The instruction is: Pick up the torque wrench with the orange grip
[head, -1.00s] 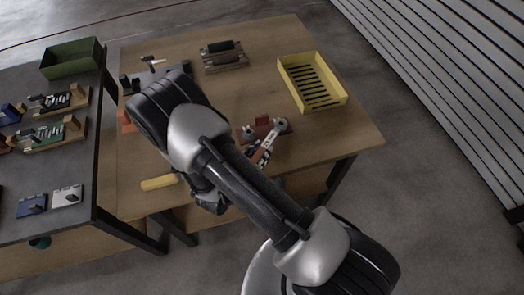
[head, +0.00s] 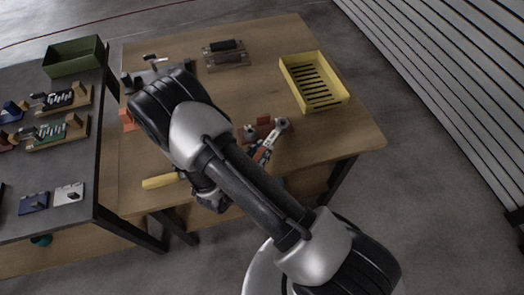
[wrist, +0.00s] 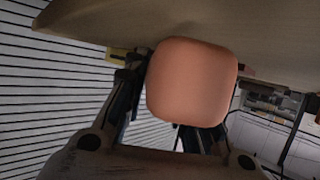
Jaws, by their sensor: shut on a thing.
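An orange, rounded block-like end (wrist: 192,82), which looks like the end of the torque wrench's orange grip, fills the middle of the wrist view. My gripper (wrist: 185,72) is shut on it, with a dark finger on each side. The rest of the wrench is hidden behind this end in the wrist view. In the head view my arm covers much of the table's front. A silver round tool head (head: 281,124) shows just right of my arm; I cannot tell whether it belongs to the held wrench.
The wooden table (head: 335,135) carries a yellow slotted tray (head: 338,103) at the right and a rack with dark rollers (head: 225,60) at the back. A yellow handle (head: 160,181) lies at the front left. A dark table (head: 85,150) with boards and a green bin (head: 73,62) stands left.

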